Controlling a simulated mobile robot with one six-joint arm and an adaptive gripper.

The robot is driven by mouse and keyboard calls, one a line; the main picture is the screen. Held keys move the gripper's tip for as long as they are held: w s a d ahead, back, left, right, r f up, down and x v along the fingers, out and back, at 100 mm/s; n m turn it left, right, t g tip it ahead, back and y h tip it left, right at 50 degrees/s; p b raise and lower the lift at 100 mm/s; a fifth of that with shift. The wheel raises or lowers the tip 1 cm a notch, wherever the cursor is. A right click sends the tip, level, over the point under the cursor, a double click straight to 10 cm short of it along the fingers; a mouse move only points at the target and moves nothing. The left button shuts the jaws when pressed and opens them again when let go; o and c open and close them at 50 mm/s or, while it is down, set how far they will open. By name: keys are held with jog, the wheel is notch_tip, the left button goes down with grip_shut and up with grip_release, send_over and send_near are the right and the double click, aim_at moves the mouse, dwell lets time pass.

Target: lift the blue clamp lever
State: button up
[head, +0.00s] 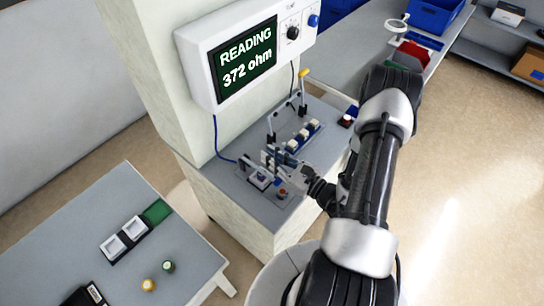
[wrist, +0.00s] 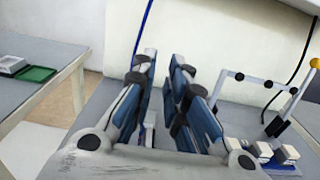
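My gripper (wrist: 163,105) fills the middle of the wrist view. Its two fingers, with blue-grey pads and black joints, stand apart with a gap between them. In the head view my gripper (head: 279,158) is over the near-left clamp fixture (head: 258,181) on the grey bench top. I cannot make out the blue clamp lever clearly; the fingers and arm cover much of this fixture. A small strip of blue and white shows low in the gap in the wrist view. No grasp is visible.
A second clamp fixture with a yellow-tipped lever (head: 303,73) stands behind, with white-topped blocks (head: 303,134) beside it. A red button (head: 282,193) is at the near edge. The reading display (head: 247,55) overhangs the bench. A side table (head: 110,270) is at left.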

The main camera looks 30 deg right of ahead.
grip_shut()
dwell(0.4)
jog(key=o, duration=1.3)
grip_release()
jog(key=v, duration=1.2)
jog(key=shift+c, duration=0.3)
